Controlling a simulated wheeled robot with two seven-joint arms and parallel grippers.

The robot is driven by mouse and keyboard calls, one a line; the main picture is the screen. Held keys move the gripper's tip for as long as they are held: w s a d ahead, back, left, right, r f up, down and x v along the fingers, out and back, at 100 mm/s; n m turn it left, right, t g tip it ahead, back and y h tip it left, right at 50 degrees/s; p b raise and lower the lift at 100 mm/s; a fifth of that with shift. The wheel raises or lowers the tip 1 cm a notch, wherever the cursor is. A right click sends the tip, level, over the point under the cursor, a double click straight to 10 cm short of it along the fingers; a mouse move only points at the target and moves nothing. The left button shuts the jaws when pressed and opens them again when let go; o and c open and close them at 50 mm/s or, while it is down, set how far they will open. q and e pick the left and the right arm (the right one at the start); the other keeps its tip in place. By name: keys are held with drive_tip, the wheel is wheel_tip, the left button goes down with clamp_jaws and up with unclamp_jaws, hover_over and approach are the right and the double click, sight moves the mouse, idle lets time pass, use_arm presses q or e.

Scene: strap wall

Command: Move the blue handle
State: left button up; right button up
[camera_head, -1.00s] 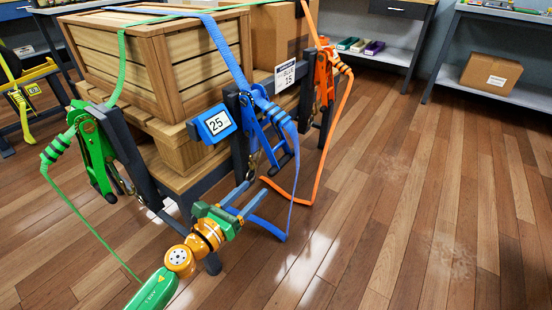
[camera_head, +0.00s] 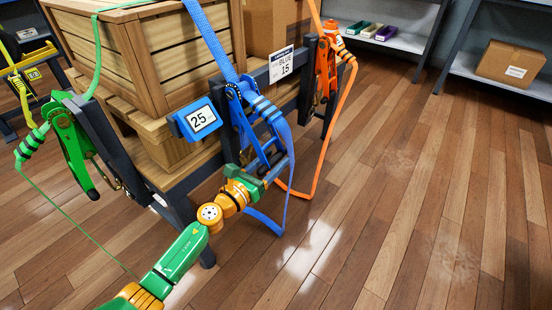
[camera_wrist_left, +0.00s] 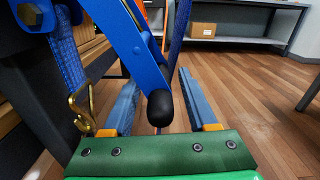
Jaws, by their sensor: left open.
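The blue handle (camera_head: 257,142) belongs to a blue ratchet on a dark post at the front of the crate stand. It slants down to a black rounded tip. My left gripper (camera_head: 270,170) is at the lower end of this handle. In the left wrist view the blue handle (camera_wrist_left: 128,38) comes down from the top, and its black tip (camera_wrist_left: 160,107) lies between the two open fingers of the left gripper (camera_wrist_left: 157,85). I see a gap between the tip and each finger. My right gripper is not in view.
A display reading 25 (camera_head: 197,119) is left of the ratchet. A green ratchet (camera_head: 75,145) and an orange ratchet (camera_head: 325,70) flank it. A loose blue strap (camera_head: 288,190) hangs beside my gripper. A brass hook (camera_wrist_left: 82,108) is left of the fingers. Floor (camera_head: 400,200) at right is clear.

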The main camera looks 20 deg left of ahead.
use_arm(q)
drive_tip(key=shift+w+d, duration=0.25)
drive_tip(key=shift+w, duration=0.3)
clamp_jaws()
idle(1.0)
